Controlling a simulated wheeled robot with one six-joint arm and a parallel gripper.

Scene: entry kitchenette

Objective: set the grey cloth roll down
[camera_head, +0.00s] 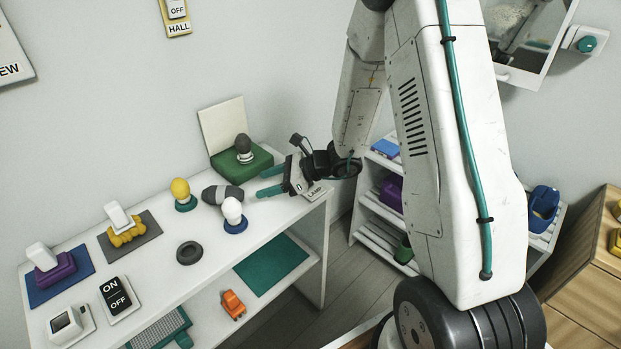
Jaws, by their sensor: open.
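The grey cloth roll (222,194) lies on its side on the white table (150,275), between a yellow-topped egg-shaped thing and a white-topped one. My gripper (265,182) is to the right of the roll, above the table's right end. Its two teal fingers point left toward the roll. They are open with nothing between them, and a gap shows between the fingertips and the roll.
The yellow-topped thing (181,192) and the white-topped thing (233,212) stand close by the roll. A green box (248,163) with a raised lid is behind. The table's middle front is mostly bare.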

